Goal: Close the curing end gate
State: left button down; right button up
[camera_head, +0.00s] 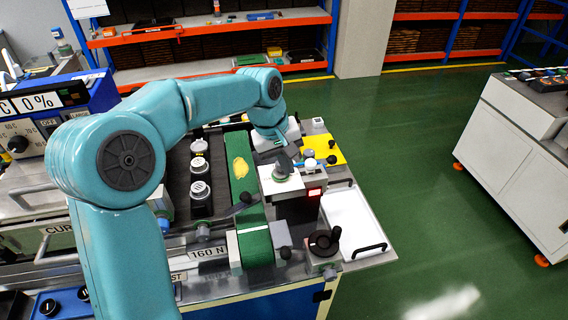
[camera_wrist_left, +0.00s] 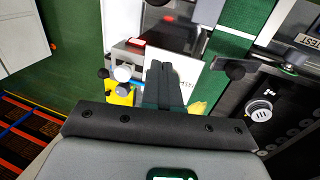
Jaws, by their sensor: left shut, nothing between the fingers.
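A dark lane (camera_head: 178,180) holding several white-capped parts (camera_head: 199,167) runs beside a green belt (camera_head: 243,185). I cannot tell for sure which part is the end gate. My left gripper (camera_head: 287,166) is shut and empty, above a white plate (camera_head: 280,182) right of the belt. Its dark fingers show shut in the wrist view (camera_wrist_left: 168,82). My right gripper is out of view.
A red-lit display (camera_head: 314,193), a yellow plate (camera_head: 328,150) and a white tray (camera_head: 352,222) lie right of the belt. A black crank knob (camera_head: 324,242) stands at the front right. Open green floor (camera_head: 420,180) separates this bench from a white cabinet (camera_head: 510,150).

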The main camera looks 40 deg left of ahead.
pick_arm(q)
notch_tip(320, 180, up, 6)
jog(key=m+h+b, duration=0.2)
jog(key=b, duration=0.6)
send_over(244, 195)
jog(key=s, duration=0.3)
jog(key=s+a+n+t+b, duration=0.2)
jog(key=s+a, duration=0.1)
jog(key=a, duration=0.2)
jog(key=shift+y, duration=0.3)
jog(key=x, duration=1.3)
jog(key=shift+w+d+f, duration=0.15)
jog(key=shift+f, duration=0.05)
